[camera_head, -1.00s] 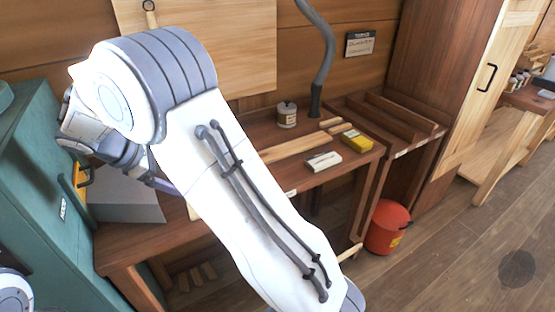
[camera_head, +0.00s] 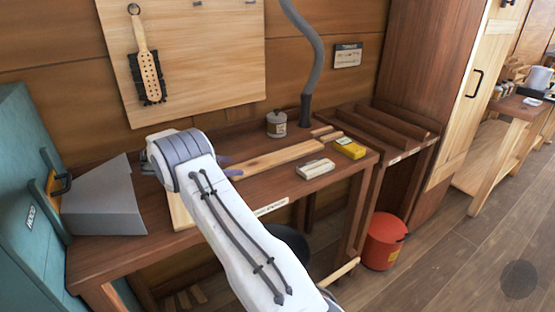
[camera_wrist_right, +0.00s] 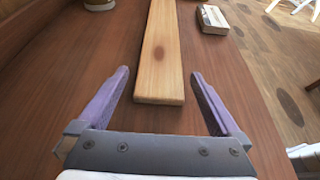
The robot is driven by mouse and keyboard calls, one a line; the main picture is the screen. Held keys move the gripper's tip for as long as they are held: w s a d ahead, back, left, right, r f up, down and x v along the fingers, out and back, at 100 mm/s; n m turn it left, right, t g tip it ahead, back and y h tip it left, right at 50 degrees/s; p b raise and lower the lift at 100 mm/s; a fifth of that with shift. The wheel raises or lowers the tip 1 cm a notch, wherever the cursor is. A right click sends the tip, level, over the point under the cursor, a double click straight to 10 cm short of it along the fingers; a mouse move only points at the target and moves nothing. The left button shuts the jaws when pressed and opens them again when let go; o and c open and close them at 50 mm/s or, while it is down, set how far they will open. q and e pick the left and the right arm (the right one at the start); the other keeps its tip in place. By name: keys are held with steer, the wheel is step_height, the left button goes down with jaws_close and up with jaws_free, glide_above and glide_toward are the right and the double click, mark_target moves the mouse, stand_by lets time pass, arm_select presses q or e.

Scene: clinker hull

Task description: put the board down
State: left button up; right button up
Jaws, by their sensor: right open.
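The board (camera_head: 280,155) is a long pale wooden plank lying flat on the dark wooden workbench (camera_head: 330,190). It also shows in the right wrist view (camera_wrist_right: 160,60), pointing away from me with its near end toward the gripper. My right gripper (camera_head: 229,166) is at the board's left end in the head view. In the wrist view its two purple fingers (camera_wrist_right: 160,75) are spread wide, one on each side of the board's near end, with gaps to both edges. The fingers hold nothing. My left gripper is not in view.
A sanding block (camera_head: 316,169), a yellow box (camera_head: 350,148) and a lidded tin (camera_head: 276,124) stand around the board. A grey hose (camera_head: 316,60) rises behind it. A grey angular box (camera_head: 105,200) sits at the bench's left. A red bucket (camera_head: 384,242) is on the floor.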

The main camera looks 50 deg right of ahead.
mark_target(247, 166)
steer(key=x, duration=0.5)
steer(key=shift+a+f, duration=0.1)
steer(key=c, duration=1.5)
